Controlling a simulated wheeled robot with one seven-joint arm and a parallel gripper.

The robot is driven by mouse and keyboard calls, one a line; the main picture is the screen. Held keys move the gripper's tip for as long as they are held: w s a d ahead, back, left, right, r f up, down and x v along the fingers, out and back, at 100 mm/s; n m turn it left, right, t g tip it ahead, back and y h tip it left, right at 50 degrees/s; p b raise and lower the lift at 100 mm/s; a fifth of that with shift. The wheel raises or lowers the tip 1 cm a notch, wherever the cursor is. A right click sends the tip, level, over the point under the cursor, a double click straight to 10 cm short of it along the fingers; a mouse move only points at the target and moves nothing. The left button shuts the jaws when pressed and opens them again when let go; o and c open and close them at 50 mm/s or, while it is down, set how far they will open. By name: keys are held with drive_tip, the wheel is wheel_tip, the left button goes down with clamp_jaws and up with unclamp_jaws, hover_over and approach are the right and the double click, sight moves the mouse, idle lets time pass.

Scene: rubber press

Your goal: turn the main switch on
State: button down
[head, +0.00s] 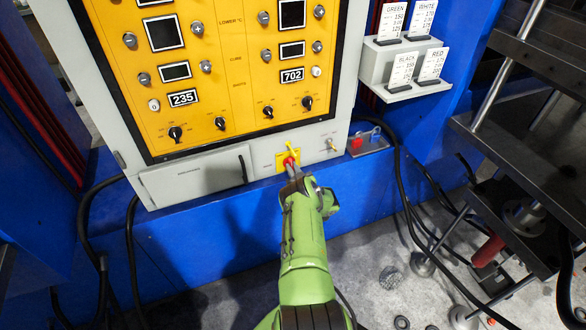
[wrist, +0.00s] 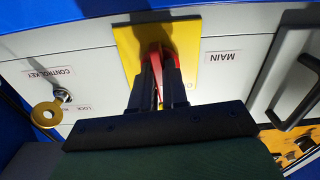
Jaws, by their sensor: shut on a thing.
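The main switch is a red handle (wrist: 151,54) on a yellow plate (wrist: 128,45), with the label MAIN beside it in the wrist view. In the head view the yellow plate (head: 281,159) sits at the bottom of the grey cabinet, below the yellow control panel. My gripper (wrist: 158,60) is shut on the red handle, one dark finger on each side of it. In the head view my gripper (head: 291,170) reaches the plate from below. The fingers and gripper body hide much of the handle and the plate's markings, so I cannot tell the switch position.
A key switch (wrist: 62,95) labelled CONTROL KEY, with a yellow tag (wrist: 46,115), is beside the main switch. A black drawer handle (head: 243,168) is on the other side. A small tray with a red item (head: 357,143) and black cables lie to the right.

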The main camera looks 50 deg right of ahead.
drive_tip(key=m, duration=0.9)
drive_tip(key=shift+a+m+b, duration=0.1)
drive_tip(key=shift+m+b, duration=0.25)
drive_tip(key=shift+m, duration=0.05)
drive_tip(key=shift+f, duration=0.1)
drive_tip(key=c, duration=1.1)
unclamp_jaws()
drive_tip(key=shift+c, duration=0.2)
